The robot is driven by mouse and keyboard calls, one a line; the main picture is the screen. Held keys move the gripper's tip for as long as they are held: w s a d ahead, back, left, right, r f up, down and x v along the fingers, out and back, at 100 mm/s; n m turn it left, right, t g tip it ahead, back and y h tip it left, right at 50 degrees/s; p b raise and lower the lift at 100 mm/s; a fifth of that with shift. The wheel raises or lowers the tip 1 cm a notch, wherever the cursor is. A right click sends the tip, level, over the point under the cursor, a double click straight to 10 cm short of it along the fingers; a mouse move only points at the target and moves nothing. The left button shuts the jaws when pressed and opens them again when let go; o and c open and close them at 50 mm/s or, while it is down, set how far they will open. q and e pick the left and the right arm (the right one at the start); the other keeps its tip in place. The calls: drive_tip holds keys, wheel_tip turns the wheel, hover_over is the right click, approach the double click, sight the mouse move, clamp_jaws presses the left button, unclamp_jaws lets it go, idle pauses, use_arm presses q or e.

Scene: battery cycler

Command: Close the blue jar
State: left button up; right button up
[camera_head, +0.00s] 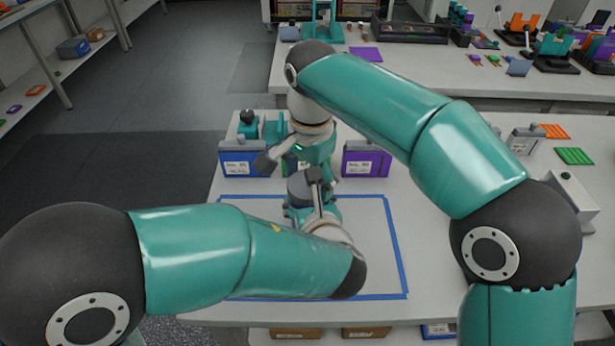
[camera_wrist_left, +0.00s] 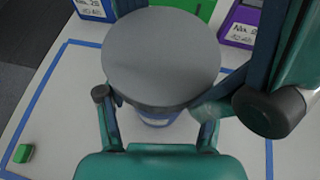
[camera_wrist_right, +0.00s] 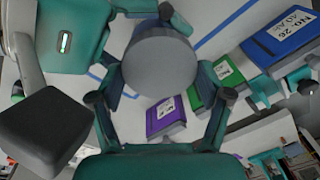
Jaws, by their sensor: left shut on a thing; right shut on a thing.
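The jar shows in the left wrist view as a blue-labelled body (camera_wrist_left: 155,119) under a wide grey lid (camera_wrist_left: 165,55). The lid sits over the jar's mouth; whether it is fully seated I cannot tell. The lid also shows in the right wrist view (camera_wrist_right: 160,62) and small in the head view (camera_head: 299,184). My left gripper (camera_wrist_left: 155,115) is shut on the jar body from the near side. My right gripper (camera_wrist_right: 162,98) is shut on the lid from the far side, its fingers around the rim. Most of the jar body is hidden by the lid and grippers.
Blue tape (camera_head: 397,245) marks a rectangle on the white table around the jar. A blue bin (camera_head: 240,164) and a purple bin (camera_head: 366,164) stand behind it, with a green bin (camera_wrist_right: 207,86) between them. A small green block (camera_wrist_left: 24,153) lies inside the tape.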

drive_tip(key=shift+s+a+f+g, duration=0.3)
drive_tip(key=shift+s+a+f, duration=0.1)
drive_tip(key=shift+s+f, duration=0.35)
drive_tip(key=o, duration=0.9)
drive_tip(key=shift+o, duration=1.5)
drive_tip(key=shift+r, duration=0.15)
drive_tip(key=shift+w+d+r+n, duration=0.55)
drive_tip(key=shift+r+n, duration=0.05)
drive_tip(key=shift+r, duration=0.05)
drive_tip(key=shift+w+r+n, duration=0.15)
drive_tip(key=shift+r+n, duration=0.2)
drive_tip(key=shift+n, duration=0.15)
drive_tip(key=r+n, duration=0.1)
drive_tip(key=n, duration=0.1)
drive_tip(key=r+n, duration=0.1)
drive_tip(key=n, duration=0.1)
drive_tip(key=r+n, duration=0.2)
drive_tip(key=n, duration=0.1)
drive_tip(key=shift+w+a+r, duration=0.1)
drive_tip(key=shift+w+a, duration=0.05)
drive_tip(key=shift+a, duration=0.05)
drive_tip(key=r+n, duration=0.1)
drive_tip(key=n, duration=0.1)
drive_tip(key=r+n, duration=0.1)
drive_tip(key=n, duration=0.1)
drive_tip(key=shift+s, duration=0.2)
